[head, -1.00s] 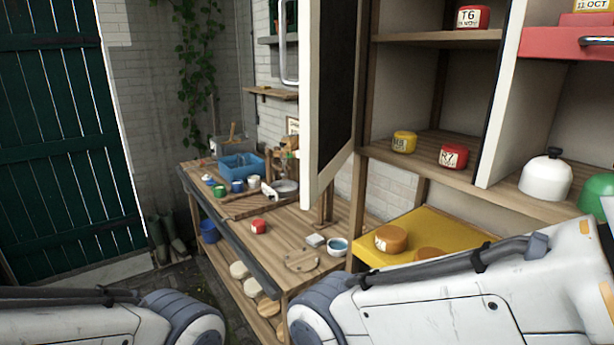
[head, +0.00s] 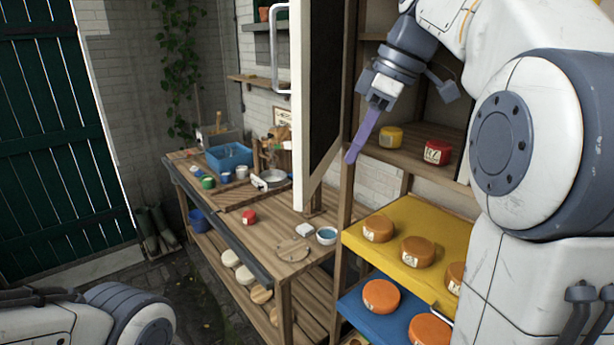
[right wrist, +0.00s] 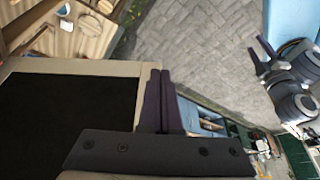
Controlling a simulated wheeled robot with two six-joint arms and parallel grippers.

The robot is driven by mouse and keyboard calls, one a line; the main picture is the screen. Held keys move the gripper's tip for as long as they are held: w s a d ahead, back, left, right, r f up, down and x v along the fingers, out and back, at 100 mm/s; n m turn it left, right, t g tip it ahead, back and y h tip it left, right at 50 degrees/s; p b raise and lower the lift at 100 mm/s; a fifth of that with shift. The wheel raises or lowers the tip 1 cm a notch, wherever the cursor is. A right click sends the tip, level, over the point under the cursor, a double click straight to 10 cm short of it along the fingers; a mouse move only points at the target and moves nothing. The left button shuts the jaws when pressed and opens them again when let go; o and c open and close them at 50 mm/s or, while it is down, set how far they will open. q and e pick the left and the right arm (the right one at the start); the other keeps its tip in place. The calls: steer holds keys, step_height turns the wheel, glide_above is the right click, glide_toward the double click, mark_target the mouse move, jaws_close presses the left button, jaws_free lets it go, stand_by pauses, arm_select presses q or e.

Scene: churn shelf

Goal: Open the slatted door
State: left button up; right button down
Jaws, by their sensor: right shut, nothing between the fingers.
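A door (head: 325,90) with a pale frame and a dark inner panel stands swung out from the shelf unit, seen nearly edge-on in the head view. A metal bar handle (head: 280,50) is on its far side. Its dark panel and pale border also show in the right wrist view (right wrist: 65,120). My right gripper (head: 354,152) is shut and empty, fingers pointing down beside the door's inner face; its fingers (right wrist: 160,95) reach past the door's border in the right wrist view. Contact is unclear. A dark green slatted door (head: 60,140) stands at the far left, shut.
A wooden bench (head: 270,235) with small pots stands beyond the door. Paved floor (head: 205,310) lies open at lower left.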

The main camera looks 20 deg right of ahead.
steer(key=w+a+f+p, duration=0.3)
steer(key=w+a+f, duration=0.1)
steer(key=f, duration=0.4)
steer(key=shift+w+a, duration=0.25)
steer(key=shift+a, duration=0.25)
steer(key=shift+f, duration=0.1)
steer(key=shift+a, duration=0.1)
